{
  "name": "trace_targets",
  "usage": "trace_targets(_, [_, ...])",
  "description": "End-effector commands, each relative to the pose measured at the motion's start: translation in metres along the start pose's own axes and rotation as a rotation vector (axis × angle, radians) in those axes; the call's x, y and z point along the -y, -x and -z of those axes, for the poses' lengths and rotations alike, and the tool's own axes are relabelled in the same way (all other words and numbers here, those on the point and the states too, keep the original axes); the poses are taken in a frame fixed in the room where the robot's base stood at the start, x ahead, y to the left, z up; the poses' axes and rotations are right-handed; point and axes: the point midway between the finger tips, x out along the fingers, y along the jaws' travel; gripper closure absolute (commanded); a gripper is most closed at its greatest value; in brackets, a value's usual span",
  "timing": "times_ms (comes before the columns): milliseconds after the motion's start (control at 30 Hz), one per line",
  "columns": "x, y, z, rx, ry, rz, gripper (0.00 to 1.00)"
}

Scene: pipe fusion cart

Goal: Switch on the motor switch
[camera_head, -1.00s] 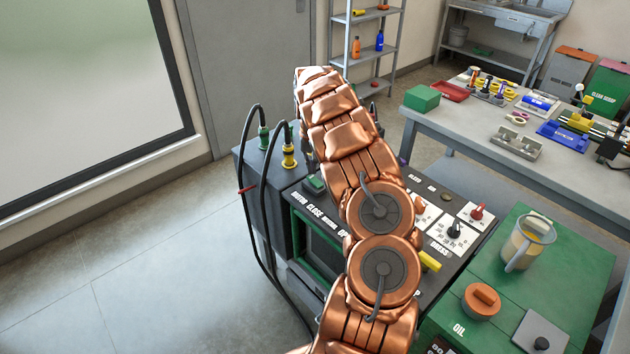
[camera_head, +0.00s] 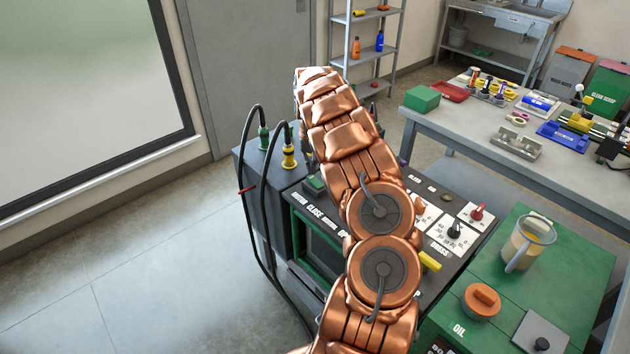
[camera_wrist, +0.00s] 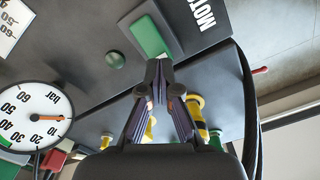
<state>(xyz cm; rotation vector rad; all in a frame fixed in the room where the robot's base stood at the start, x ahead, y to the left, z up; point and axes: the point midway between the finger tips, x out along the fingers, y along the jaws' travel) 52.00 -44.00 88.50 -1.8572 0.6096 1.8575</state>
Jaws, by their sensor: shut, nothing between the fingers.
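The motor switch (camera_wrist: 150,36) is a green rocker in a dark frame, beside a white label (camera_wrist: 206,14) partly cut off at the top of the wrist view. In the head view the switch (camera_head: 314,184) shows as a small green block at the left edge of the control panel, just left of my copper arm. My gripper (camera_wrist: 158,70) is shut and empty in the wrist view. Its fingertips are at the near edge of the switch; I cannot tell if they touch it. My arm hides the gripper in the head view.
A bar pressure gauge (camera_wrist: 34,116) and a round green button (camera_wrist: 116,60) lie left of the fingers. Yellow connectors (camera_wrist: 196,108) are behind them. Black cables (camera_head: 244,180) loop at the panel's left. A green cabinet top (camera_head: 560,275) with a jug (camera_head: 528,243) stands at right.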

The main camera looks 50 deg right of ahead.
Motion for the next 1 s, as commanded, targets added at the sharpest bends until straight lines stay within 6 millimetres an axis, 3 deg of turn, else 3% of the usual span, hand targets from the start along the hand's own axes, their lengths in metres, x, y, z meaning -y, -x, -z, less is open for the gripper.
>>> trace_targets(1000, [0.000,-0.011,0.000,0.000,0.000,0.000,1.00])
